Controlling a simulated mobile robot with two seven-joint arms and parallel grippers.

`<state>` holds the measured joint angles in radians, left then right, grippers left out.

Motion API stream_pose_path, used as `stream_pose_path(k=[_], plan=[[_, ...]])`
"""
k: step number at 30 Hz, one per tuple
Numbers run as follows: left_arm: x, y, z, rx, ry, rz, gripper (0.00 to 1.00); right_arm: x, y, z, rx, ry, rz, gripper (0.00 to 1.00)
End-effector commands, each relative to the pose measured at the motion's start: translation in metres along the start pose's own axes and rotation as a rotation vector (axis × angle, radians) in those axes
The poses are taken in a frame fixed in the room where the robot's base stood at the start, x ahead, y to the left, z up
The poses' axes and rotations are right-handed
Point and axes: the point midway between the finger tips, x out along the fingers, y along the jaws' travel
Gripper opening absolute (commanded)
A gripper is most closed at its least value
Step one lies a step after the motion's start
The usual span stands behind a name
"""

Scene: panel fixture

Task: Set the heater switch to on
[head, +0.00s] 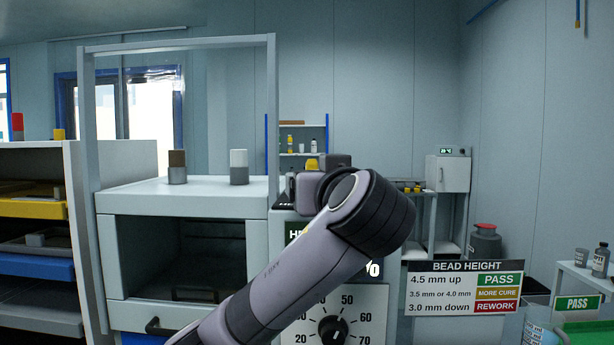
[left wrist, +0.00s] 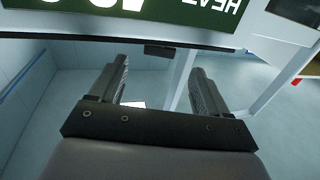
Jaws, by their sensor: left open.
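The heater panel stands right of the cabinet in the head view, with a green sign (head: 294,230) that begins "HE" and a white dial plate with a black knob (head: 333,328). My left arm crosses in front and hides much of the panel; I cannot make out the heater switch there. In the left wrist view, the green sign (left wrist: 192,10) reads "HEAT" upside down at the top. My left gripper (left wrist: 159,72) is open and empty below it. A small dark piece (left wrist: 159,50) shows between its fingertips; I cannot tell if it is the switch. My right gripper is out of view.
A white cabinet (head: 185,198) with an open dark chamber and a tall frame stands left of the panel. A bead height sign (head: 463,266) is to the right. A shelf rack (head: 70,180) with trays is at far left.

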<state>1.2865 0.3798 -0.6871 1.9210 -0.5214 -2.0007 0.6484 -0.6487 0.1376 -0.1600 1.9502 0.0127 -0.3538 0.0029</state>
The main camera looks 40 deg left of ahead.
Motion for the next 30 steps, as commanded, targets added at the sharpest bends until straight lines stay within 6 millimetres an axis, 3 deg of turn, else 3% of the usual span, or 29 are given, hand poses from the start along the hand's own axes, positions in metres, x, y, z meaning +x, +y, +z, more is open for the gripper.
stream_pose_path(k=[15, 26, 30], plan=[[0.064, -0.001, -0.001, 0.002, -0.001, -0.002, 0.77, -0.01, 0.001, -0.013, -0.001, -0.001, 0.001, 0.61], [0.071, 0.0, 0.001, 0.0, -0.001, 0.0, 0.77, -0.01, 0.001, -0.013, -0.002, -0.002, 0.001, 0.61], [0.071, 0.0, 0.001, 0.001, -0.001, 0.0, 0.34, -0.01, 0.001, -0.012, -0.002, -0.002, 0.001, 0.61]])
